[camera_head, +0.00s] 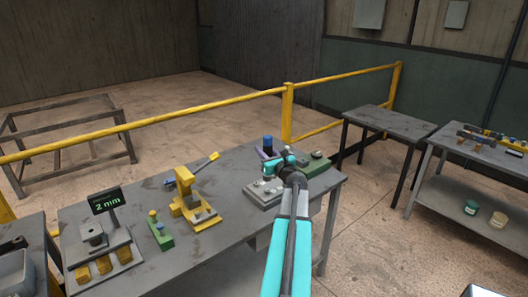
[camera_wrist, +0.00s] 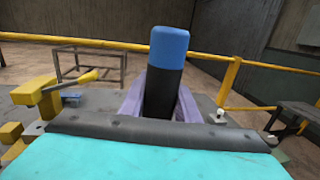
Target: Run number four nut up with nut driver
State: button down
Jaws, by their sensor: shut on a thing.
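The nut driver (camera_head: 267,142), a black upright shaft with a blue cap, stands over the far right part of the bench. It also shows in the wrist view (camera_wrist: 166,75), nearly upright. My gripper (camera_head: 265,153) is around it, with purple-grey fingers on both sides of the black part; it is shut on the driver. The driver's lower end is hidden by the gripper. A grey block (camera_head: 262,195) with small fittings on top lies just below and in front of it. The nuts and their numbers are too small to make out, and my arm covers part of this area.
A yellow press-like fixture (camera_head: 189,203), a green block (camera_head: 159,232) and a gauge stand with a "2 mm" display (camera_head: 106,202) stand further left on the bench (camera_head: 215,240). A green and grey unit (camera_head: 316,163) lies right of my gripper. A yellow rail (camera_head: 190,110) runs behind.

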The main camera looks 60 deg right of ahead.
jog(key=shift+f+b, duration=2.7)
jog(key=shift+b, duration=0.5)
jog(key=shift+b, duration=0.85)
dwell(0.7)
jog(key=c, duration=1.9)
grip_release()
grip_shut()
